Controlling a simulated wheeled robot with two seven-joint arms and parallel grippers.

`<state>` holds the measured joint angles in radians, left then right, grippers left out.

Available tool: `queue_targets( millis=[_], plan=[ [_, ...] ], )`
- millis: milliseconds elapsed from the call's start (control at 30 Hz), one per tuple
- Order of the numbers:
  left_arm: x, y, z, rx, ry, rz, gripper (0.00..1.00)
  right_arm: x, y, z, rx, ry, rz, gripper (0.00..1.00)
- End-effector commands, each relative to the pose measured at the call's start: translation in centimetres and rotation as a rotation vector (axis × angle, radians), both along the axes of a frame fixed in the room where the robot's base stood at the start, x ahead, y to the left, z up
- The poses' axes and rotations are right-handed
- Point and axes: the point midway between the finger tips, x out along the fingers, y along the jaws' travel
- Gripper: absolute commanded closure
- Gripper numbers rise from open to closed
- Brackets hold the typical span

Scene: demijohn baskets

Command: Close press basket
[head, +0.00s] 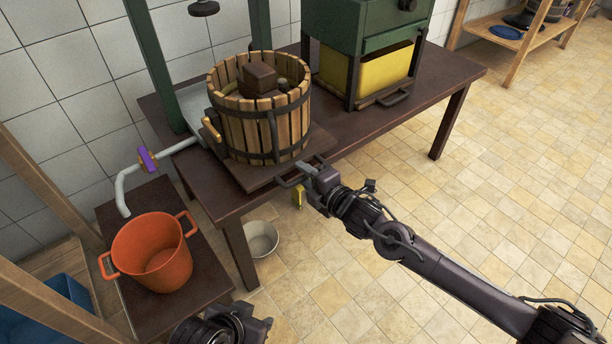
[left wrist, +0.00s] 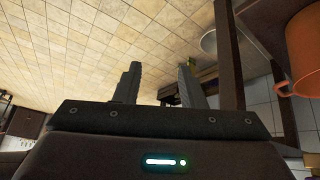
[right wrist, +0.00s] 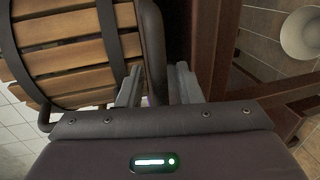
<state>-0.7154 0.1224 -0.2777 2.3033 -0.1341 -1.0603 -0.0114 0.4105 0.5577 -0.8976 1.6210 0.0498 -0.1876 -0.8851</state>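The press basket (head: 255,125), made of upright wooden slats with dark iron hoops, stands on a dark board under the green press frame. Brown wooden blocks (head: 260,78) sit inside it. A dark upright bar runs down its front, and a wooden handle shows at its left. I cannot tell whether its seam is fully shut. My right gripper (head: 312,170) is at a dark loop handle in front of the basket. In the right wrist view its fingers (right wrist: 158,88) are apart, with the dark bar (right wrist: 151,45) close by them. My left gripper (left wrist: 159,88) is open and empty, low at the front.
An orange pot (head: 152,255) stands on a low bench at left, below a grey spout with a purple valve (head: 147,159). A white bowl (head: 261,239) is on the floor. A green and yellow machine (head: 365,70) stands right of the basket.

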Motion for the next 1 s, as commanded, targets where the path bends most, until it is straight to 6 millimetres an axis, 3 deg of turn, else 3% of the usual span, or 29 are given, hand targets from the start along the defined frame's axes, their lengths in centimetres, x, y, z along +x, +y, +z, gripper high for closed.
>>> queue_targets(
  millis=[67,300,667,900,967,1000],
  plan=[
    [0.0,0.0,0.0,0.0,0.0,0.0,0.64,0.0,0.0,0.0,0.0,0.0,0.0,0.69],
    [0.0,0.0,0.0,0.0,0.0,0.0,0.64,0.0,0.0,0.0,0.001,0.001,0.0,1.0],
    [0.0,0.0,-0.1,0.001,0.001,-0.001,0.64,0.1,0.0,-0.1,0.001,0.001,0.0,1.0],
    [0.2,-0.4,-0.3,-0.014,-0.023,-0.007,0.64,1.1,0.8,-0.1,0.001,0.001,0.0,1.0],
    [0.9,-1.0,0.5,-0.043,-0.076,-0.006,0.64,1.6,1.1,-0.2,0.001,0.0,0.0,1.0],
    [2.4,-1.4,1.7,-0.07,-0.149,0.0,0.64,2.0,1.4,-0.2,0.002,-0.001,-0.001,1.0]
  ],
)
